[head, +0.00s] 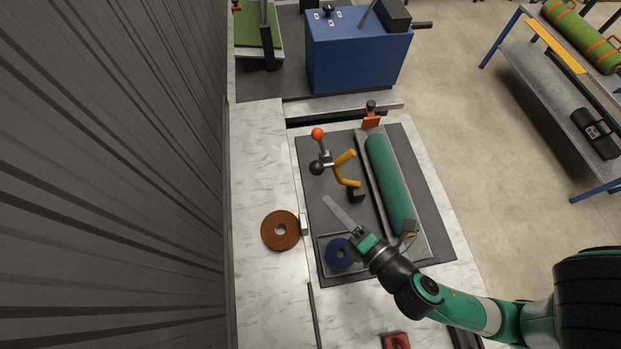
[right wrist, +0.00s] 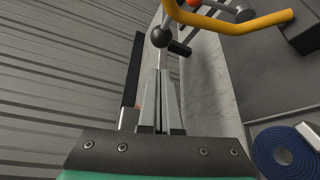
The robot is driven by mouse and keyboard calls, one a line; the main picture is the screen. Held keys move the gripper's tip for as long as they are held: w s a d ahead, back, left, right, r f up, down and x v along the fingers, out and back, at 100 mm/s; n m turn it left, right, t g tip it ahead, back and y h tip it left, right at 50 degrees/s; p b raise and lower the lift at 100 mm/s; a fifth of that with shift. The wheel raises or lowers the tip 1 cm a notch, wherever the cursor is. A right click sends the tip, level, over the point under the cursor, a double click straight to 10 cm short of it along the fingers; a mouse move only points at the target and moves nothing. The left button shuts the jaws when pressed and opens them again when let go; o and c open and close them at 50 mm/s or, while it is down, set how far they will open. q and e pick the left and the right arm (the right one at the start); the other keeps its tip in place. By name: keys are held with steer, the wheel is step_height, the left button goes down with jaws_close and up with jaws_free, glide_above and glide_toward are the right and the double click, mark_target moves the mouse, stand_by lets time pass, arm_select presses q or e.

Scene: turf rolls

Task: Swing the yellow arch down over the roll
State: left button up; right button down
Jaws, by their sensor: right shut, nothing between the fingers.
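The yellow arch (head: 346,170) stands raised on the dark mat, left of the green roll (head: 388,182). A black ball (head: 317,167) and an orange-red ball (head: 317,134) sit on its left side. The roll lies lengthwise in a grey tray (head: 424,240). My right gripper (head: 332,206) is shut and empty, below and left of the arch in the head view, apart from it. In the right wrist view the shut fingers (right wrist: 160,75) point up toward the black ball (right wrist: 161,37), with the yellow arch (right wrist: 235,24) beyond to the right. My left gripper is not in view.
A blue coil (head: 339,253) lies in a small tray beneath my right wrist. A brown ring (head: 280,230) lies on the marble counter to the left. A blue machine (head: 358,50) stands at the back. The ribbed wall (head: 110,180) bounds the left side.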

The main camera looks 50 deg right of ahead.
steer(key=x, duration=0.8)
steer(key=shift+w+p, duration=0.2)
steer(key=shift+p, duration=0.25)
steer(key=shift+r, duration=0.1)
